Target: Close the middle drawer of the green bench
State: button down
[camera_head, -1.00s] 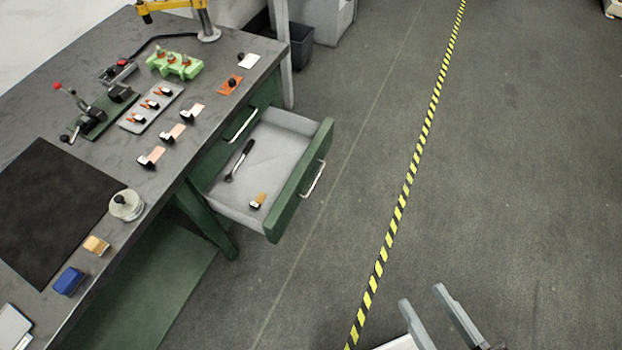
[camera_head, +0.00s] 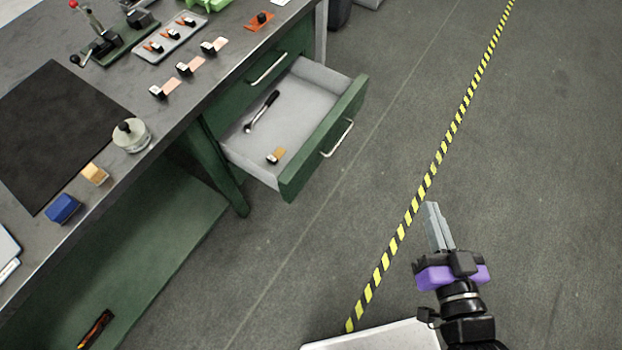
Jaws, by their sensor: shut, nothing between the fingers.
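The green bench (camera_head: 160,108) stands at the left with a dark grey top. Its middle drawer (camera_head: 325,140) is pulled well out, with a green front, a silver handle (camera_head: 338,139) and a pale grey inside. In it lie a black-handled ratchet-like tool (camera_head: 262,111) and a small tan and white piece (camera_head: 276,155). The drawer above it (camera_head: 268,68) is shut. My gripper (camera_head: 433,208) is at the lower right over the floor, its grey fingers together and empty. It is apart from the drawer, to the right of and below the handle in the picture.
On the bench top are a black mat (camera_head: 55,130), a round jar (camera_head: 131,135), a blue block (camera_head: 63,208) and several small copper-coloured pieces. A green lower shelf (camera_head: 130,240) is under the bench. A yellow-black floor stripe (camera_head: 420,190) runs right of the drawer over clear floor.

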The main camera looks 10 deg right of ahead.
jog(key=w+d+f+m+g+y+b, duration=0.1)
jog(key=w+f+m+b, duration=0.1)
jog(key=w+f, duration=0.4)
jog(key=w+d+f+m+g+b, duration=0.1)
jog(key=w+d+f+b, duration=0.15)
jog(key=f, duration=0.45)
jog(key=m+g+y+b, duration=0.2)
jog(key=g+y+b, duration=0.15)
jog(key=y, duration=0.85)
send_near(300, 170)
jog(key=x, duration=0.2)
jog(key=b+x, duration=0.1)
jog(key=x, duration=0.2)
jog(key=shift+f+b, duration=0.25)
jog(key=shift+b, duration=0.05)
jog(key=shift+w+a, duration=0.35)
jog(key=shift+w, duration=0.1)
jog(key=shift+w+a, duration=0.1)
jog(key=shift+a, duration=0.05)
